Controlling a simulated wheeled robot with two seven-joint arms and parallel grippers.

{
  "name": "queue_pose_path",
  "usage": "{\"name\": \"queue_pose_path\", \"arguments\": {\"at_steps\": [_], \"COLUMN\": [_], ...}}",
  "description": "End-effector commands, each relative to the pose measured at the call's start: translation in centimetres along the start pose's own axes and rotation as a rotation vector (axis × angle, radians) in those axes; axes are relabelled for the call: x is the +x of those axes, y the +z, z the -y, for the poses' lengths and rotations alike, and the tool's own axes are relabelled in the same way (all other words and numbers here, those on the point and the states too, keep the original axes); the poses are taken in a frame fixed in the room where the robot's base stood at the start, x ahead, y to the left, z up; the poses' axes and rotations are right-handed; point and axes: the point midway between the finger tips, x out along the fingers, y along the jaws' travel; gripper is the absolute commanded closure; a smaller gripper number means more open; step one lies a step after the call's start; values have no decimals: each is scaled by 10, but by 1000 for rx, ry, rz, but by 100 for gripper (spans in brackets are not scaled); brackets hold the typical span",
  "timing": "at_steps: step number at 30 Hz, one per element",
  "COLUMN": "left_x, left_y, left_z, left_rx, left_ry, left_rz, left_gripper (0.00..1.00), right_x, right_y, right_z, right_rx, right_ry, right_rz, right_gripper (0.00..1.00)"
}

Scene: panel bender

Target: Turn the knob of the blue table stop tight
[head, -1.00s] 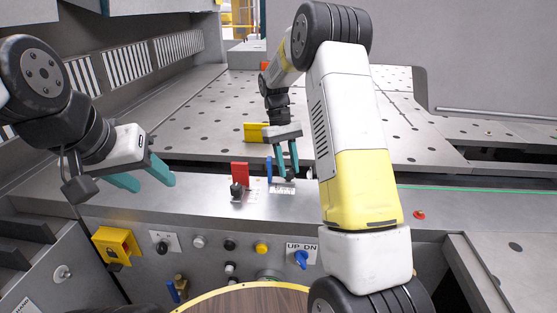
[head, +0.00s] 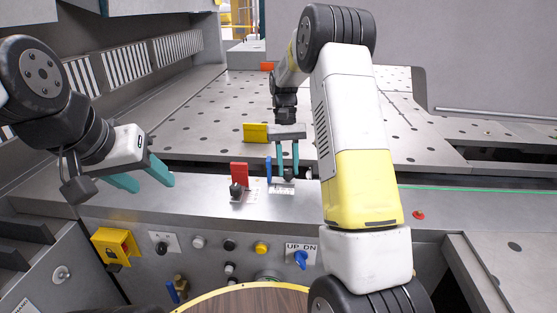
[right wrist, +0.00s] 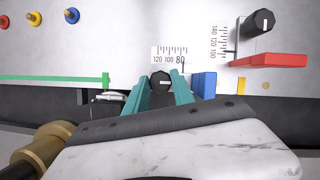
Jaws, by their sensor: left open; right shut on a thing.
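The blue table stop (head: 269,169) stands on the front ledge, and it also shows in the right wrist view (right wrist: 204,85). Its black knob (right wrist: 160,81) sits beside a printed scale, left of the blue plate in the right wrist view. My right gripper (head: 287,174) comes down from above, and its teal fingers are on both sides of the knob, shut on it. In the head view the fingers partly hide the knob. My left gripper (head: 149,181) is open and empty above the ledge at the left, well away from the stop.
A red stop (head: 239,175) with its own black knob (head: 237,191) stands just left of the blue one. A yellow stop (head: 255,132) is behind. Buttons and a blue UP/DN switch (head: 300,259) line the front panel. My right arm covers the ledge's middle right.

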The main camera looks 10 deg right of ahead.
Motion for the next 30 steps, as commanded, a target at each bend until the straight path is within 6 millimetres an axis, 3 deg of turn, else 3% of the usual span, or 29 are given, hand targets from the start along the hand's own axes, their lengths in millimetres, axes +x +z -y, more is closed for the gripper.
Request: {"name": "queue_pose_path", "arguments": {"at_steps": [3, 4, 7, 19, 30], "left_x": [0, 0, 0, 0, 0], "left_y": [0, 0, 0, 0, 0], "left_z": [0, 0, 0, 0, 0], "left_rx": [0, 0, 0, 0, 0], "left_ry": [0, 0, 0, 0, 0], "left_rz": [0, 0, 0, 0, 0], "left_gripper": [48, 48, 48, 48, 48], "right_x": [-1, -1, -1, -6, -65], "right_y": [-1, -1, -1, -1, -1], "right_z": [0, -1, 0, 0, 0], "right_rx": [2, 2, 1, 0, 0], "right_ry": [0, 0, 0, 0, 0], "right_rz": [-5, -5, -4, -3, -5], "right_gripper": [100, 68, 49, 48, 48]}}
